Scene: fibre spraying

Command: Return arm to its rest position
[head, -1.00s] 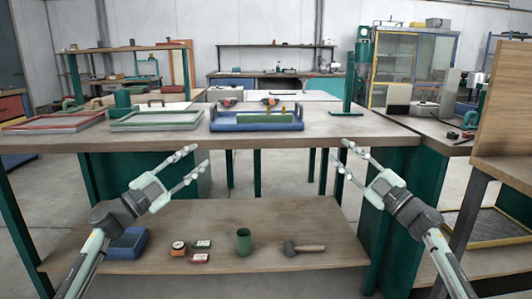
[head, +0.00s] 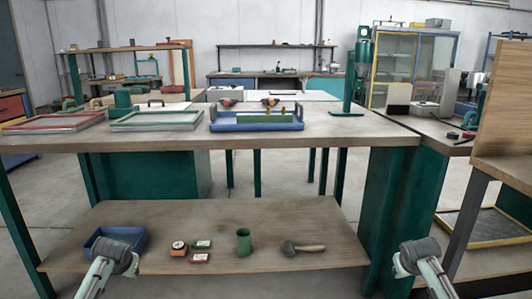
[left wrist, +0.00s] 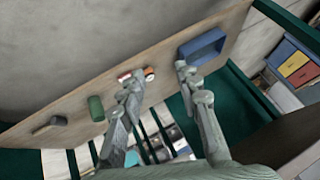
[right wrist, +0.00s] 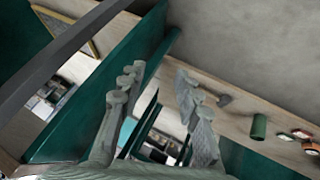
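My left arm (head: 112,262) shows at the bottom left of the head view, in front of the lower shelf. My right arm (head: 418,258) shows at the bottom right, beside the shelf's right end. The fingers of both grippers are out of sight in the head view. In the left wrist view my left gripper (left wrist: 158,84) has its fingers spread, with nothing between them. In the right wrist view my right gripper (right wrist: 160,80) also has its fingers apart and empty.
The workbench (head: 320,133) holds a blue tray (head: 255,126) and two frames. On the lower shelf (head: 215,215) are a blue bin (head: 135,236), small containers, a green cup (head: 243,242) and a mallet (head: 303,247). A wooden panel (head: 505,100) stands at right.

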